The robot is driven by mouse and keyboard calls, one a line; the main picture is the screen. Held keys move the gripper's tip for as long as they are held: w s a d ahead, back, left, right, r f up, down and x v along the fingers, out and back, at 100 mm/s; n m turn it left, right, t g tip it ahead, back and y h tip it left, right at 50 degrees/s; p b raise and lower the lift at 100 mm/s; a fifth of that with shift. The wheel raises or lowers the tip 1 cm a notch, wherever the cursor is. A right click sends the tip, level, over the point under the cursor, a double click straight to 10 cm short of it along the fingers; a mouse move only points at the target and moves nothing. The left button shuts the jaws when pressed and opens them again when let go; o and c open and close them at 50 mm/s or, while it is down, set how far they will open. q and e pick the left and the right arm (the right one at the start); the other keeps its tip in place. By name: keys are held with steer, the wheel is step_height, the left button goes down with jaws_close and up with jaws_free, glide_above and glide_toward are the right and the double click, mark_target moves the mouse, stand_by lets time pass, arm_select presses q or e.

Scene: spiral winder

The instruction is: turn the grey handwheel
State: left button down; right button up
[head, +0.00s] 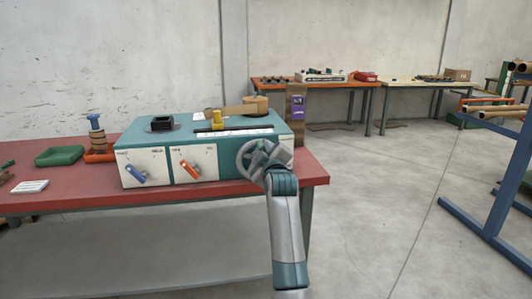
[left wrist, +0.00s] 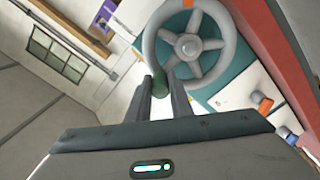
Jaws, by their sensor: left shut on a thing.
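The grey handwheel (head: 243,158) is on the right end of the front face of the teal and white winder (head: 150,137). In the left wrist view the spoked handwheel (left wrist: 188,46) faces me, with an orange mark at its rim's top edge. A dark green handle (left wrist: 160,89) stands out from its lower left rim. My left gripper (head: 272,157) is in front of the wheel and hides its right part. In the left wrist view the fingers of my left gripper (left wrist: 163,98) are shut on the handle. My right gripper is not in view.
The winder stands on a red table (head: 312,171). A blue switch (head: 135,173) and an orange switch (head: 190,169) are on its front, left of the wheel. A green tray (head: 59,156) lies farther left. The floor right of the table is clear up to a blue frame (head: 490,220).

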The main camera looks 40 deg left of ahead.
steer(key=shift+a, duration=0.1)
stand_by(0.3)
arm_select(q)
steer(key=c, duration=1.6)
jaws_free()
steer(key=shift+s, duration=0.1)
